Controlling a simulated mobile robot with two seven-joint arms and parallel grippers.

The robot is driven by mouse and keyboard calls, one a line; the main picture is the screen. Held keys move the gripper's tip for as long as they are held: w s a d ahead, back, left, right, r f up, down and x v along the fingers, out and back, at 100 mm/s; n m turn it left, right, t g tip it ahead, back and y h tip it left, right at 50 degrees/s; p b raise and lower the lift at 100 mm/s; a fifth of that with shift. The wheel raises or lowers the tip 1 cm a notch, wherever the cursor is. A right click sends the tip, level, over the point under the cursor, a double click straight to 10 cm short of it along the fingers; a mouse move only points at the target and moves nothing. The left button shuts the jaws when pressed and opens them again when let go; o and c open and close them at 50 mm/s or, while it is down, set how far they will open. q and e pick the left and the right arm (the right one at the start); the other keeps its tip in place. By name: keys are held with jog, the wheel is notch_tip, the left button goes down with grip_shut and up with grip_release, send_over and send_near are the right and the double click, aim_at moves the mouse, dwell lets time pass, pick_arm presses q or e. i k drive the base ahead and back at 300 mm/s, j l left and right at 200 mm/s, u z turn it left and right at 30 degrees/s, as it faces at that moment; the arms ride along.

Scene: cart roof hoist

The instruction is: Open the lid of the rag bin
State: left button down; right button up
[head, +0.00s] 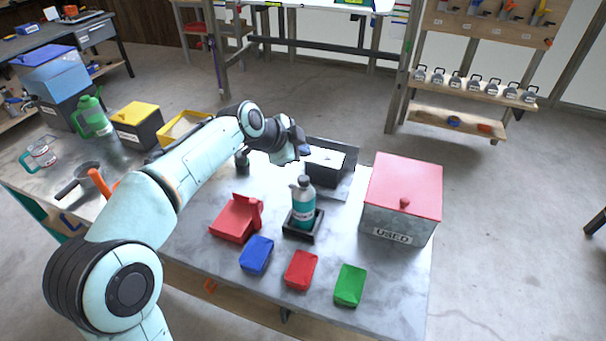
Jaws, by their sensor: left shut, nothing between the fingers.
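The rag bin (390,215) is a grey metal box marked "USED" at the right end of the workbench. Its red lid (404,180) lies flat and closed on top, with a small dark red knob (404,203) near the front edge. My left arm reaches in from the left. My left gripper (298,150) is above the back of the bench, left of the bin and apart from it. It is shut and empty; its fingertips are small and partly hidden by the hand. My right gripper is not in view.
A teal bottle (303,208) stands in a black holder left of the bin. A red block-like holder (236,217) and blue (257,255), red (301,270) and green (349,285) pieces lie in front. A dark box (326,166) sits behind the bottle.

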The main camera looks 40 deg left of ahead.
aim_at(407, 186)
jog(key=k+j, duration=0.1)
jog(key=k, duration=0.4)
jog(key=k+j, duration=0.1)
jog(key=k, duration=0.4)
